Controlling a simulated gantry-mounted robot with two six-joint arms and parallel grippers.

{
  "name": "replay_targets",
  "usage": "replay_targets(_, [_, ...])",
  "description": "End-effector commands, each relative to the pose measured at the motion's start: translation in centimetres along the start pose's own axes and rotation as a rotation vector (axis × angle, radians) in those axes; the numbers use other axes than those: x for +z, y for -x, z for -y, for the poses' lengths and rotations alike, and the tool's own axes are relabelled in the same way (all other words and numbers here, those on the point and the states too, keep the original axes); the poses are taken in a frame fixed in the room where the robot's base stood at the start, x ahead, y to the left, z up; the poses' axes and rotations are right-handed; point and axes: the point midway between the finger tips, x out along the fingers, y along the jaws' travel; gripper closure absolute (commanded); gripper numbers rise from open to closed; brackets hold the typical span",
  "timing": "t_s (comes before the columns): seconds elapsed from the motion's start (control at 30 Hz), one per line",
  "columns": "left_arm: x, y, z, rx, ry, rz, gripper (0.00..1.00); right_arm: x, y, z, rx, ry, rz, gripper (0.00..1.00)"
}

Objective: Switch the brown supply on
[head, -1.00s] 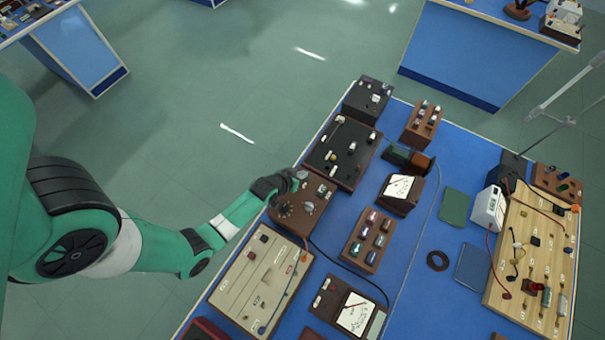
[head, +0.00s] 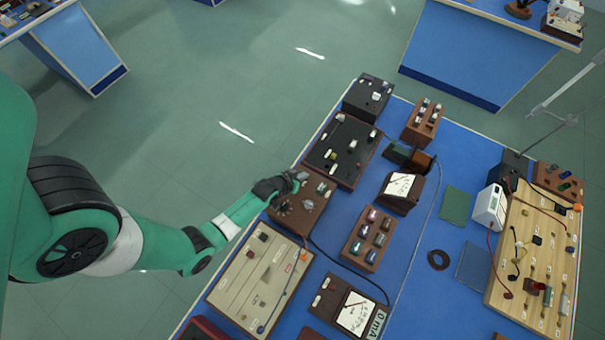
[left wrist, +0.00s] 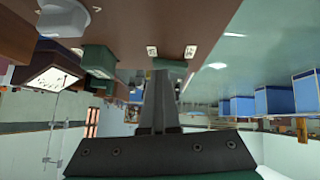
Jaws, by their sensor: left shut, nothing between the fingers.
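The brown supply (head: 309,206) is a brown box at the bench's left edge, with small pale and metal fittings on top. My left gripper (head: 298,178) is shut and empty over its far left corner, and the hand hides part of its top. In the left wrist view, which looks upside down, my shut fingers (left wrist: 160,88) point at the brown face (left wrist: 125,22). A small grey-green piece (left wrist: 172,67) lies at the fingertips, between two pale labels. I cannot tell whether the fingers touch it. A grey knob (left wrist: 80,17) is nearby. My right gripper is not in view.
A black-topped box (head: 342,150) stands just behind the supply, and a beige panel (head: 262,278) stands in front. A brown box with several cylinders (head: 367,240) and a meter (head: 355,312) are to the right. Open floor lies left of the bench.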

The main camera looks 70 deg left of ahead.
Motion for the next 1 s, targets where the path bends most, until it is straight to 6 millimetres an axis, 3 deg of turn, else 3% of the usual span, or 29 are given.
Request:
replay_targets(0.2, [0.3, 0.2, 1.3, -0.008, 0.0, 0.012, 1.0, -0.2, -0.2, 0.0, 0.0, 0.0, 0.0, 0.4])
replay_targets(0.67, [-0.4, 0.7, 1.2, -0.004, -0.002, 0.007, 1.0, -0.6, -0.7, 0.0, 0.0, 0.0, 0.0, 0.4])
replay_targets(0.9, [-3.9, 3.9, 0.3, 0.003, -0.01, 0.009, 1.0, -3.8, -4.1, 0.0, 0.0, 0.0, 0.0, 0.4])
replay_targets(1.0, [-3.0, 6.0, 0.5, 0.002, -0.009, 0.009, 1.0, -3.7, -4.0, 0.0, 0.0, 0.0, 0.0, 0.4])
